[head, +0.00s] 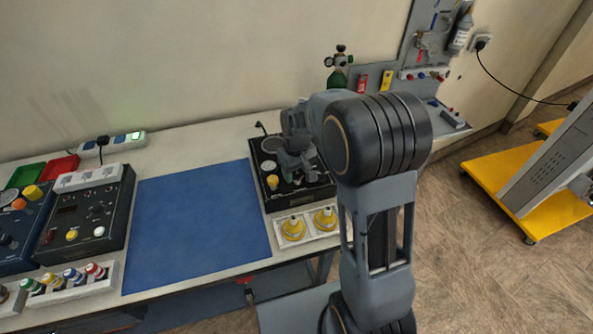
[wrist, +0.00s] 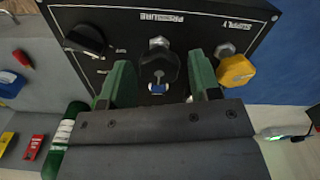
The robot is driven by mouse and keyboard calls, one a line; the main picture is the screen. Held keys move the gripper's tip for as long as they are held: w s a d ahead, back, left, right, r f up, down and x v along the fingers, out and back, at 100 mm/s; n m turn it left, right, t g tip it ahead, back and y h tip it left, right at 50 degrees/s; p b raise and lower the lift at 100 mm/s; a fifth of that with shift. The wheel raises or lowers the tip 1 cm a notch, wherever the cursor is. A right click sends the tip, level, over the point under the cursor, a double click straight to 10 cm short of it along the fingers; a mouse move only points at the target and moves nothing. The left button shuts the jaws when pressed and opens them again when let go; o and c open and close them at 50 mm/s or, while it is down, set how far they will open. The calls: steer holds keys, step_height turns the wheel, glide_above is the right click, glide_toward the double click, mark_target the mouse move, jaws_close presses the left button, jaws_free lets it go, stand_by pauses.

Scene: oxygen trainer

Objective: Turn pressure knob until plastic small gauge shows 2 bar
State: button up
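The black pressure knob (wrist: 159,66) is at the top centre of the wrist view, on a black panel (wrist: 187,12) lettered PRESSURE and SUPPLY, upside down. My gripper (wrist: 161,76) has its two green fingers standing on either side of this knob, with narrow gaps visible; it looks open. In the head view my gripper (head: 297,165) is over the black trainer box (head: 275,203), and my arm covers part of the box. A small round white gauge (head: 268,167) shows on the box left of my gripper. Its reading is too small to tell.
A yellow knob (wrist: 237,72) stands close right of my fingers, and a black selector knob (wrist: 88,41) close left. A green cylinder (head: 338,79) stands behind the box. The blue mat (head: 195,225) to the left is bare.

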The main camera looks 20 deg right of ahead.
steer(key=c, duration=0.8)
steer(key=shift+o, duration=0.2)
steer(key=m, duration=0.4)
steer(key=shift+m+b, duration=0.3)
steer(key=shift+d+m, duration=0.15)
steer(key=shift+m, duration=1.85)
steer(key=o, duration=0.9)
steer(key=shift+o, duration=0.2)
